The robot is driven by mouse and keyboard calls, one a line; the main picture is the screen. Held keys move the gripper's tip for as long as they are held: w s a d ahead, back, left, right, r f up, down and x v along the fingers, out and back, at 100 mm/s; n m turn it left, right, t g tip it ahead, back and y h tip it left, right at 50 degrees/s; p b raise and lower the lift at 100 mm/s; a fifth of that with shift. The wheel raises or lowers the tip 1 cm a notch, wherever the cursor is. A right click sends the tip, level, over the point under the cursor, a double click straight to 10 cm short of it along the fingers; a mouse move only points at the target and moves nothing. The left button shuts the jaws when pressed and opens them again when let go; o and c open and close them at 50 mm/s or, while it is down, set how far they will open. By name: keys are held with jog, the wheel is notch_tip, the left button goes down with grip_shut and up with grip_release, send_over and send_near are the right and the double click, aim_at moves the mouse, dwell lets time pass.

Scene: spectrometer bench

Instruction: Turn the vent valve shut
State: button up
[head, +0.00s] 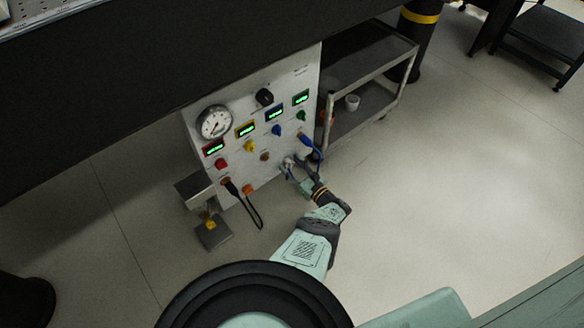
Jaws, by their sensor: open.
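A white control panel (236,118) stands upright at the centre left. It carries several small coloured knobs and valve handles; labels are too small to read, so I cannot tell which one is the vent valve. My gripper (297,164) is open at the panel's lower right part, by a small pale fitting (288,161). A blue lever (305,141) is just above my gripper. The fingers partly cover this corner, and I cannot tell whether they touch anything.
The panel also has a round gauge (214,122), lit green displays and a black knob (264,97). A dark cable (252,207) hangs in a loop below. A grey cart (372,65) with a white cup (352,102) stands right of the panel. The floor to the right is clear.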

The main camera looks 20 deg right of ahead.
grip_shut()
dwell(0.7)
jog(key=shift+n, duration=0.4)
jog(key=n, duration=0.4)
jog(key=n+b, duration=0.1)
jog(key=n, duration=0.3)
jog(key=shift+a+f, duration=0.15)
jog(key=shift+f, duration=0.05)
jog(key=n+b, duration=0.1)
jog(key=n, duration=0.3)
jog(key=shift+n, duration=0.3)
jog(key=shift+n+b, duration=0.85)
jog(key=shift+n, duration=1.05)
